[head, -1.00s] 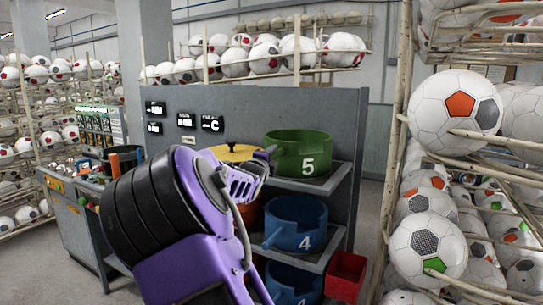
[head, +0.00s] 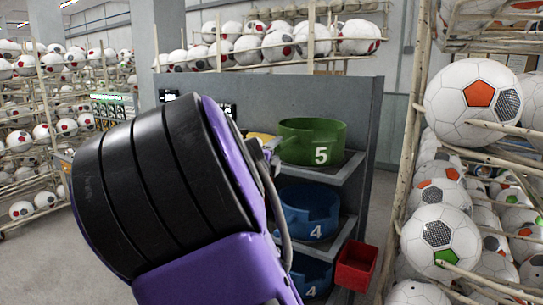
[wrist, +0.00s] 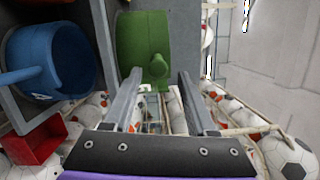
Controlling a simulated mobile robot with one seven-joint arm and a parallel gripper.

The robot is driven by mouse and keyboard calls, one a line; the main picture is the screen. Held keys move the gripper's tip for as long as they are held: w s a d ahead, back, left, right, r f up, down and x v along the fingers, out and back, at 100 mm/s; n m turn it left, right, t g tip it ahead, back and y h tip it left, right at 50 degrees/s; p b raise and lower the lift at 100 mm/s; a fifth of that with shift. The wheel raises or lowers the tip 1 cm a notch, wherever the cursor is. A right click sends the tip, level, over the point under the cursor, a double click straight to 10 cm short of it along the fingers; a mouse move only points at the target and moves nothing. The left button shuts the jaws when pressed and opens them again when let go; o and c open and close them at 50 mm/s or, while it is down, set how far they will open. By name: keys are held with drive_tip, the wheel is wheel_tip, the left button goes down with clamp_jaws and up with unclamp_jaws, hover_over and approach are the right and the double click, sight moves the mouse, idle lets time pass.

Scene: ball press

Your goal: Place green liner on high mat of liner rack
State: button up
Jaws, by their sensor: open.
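The green liner (head: 310,145), marked 5, sits upright on the top shelf of the liner rack (head: 352,168) in the head view. In the wrist view the green liner (wrist: 143,42) shows with its knob-like handle toward my gripper. My gripper (wrist: 160,80) is open and empty, its two fingers pointing toward the liner, one to each side of the handle's line. The handle appears just beyond the fingertips, apart from them. In the head view my purple and black arm hides the gripper and the rack's left part.
A blue liner (head: 305,212) marked 4 sits on the shelf below, with another blue liner (head: 312,272) lower down. A red bin (head: 356,265) hangs at the rack's right side. Ball racks (head: 412,150) stand close on the right.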

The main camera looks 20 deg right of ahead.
drive_tip(key=v, duration=0.3)
drive_tip(key=shift+s, duration=0.15)
drive_tip(key=shift+a, duration=0.1)
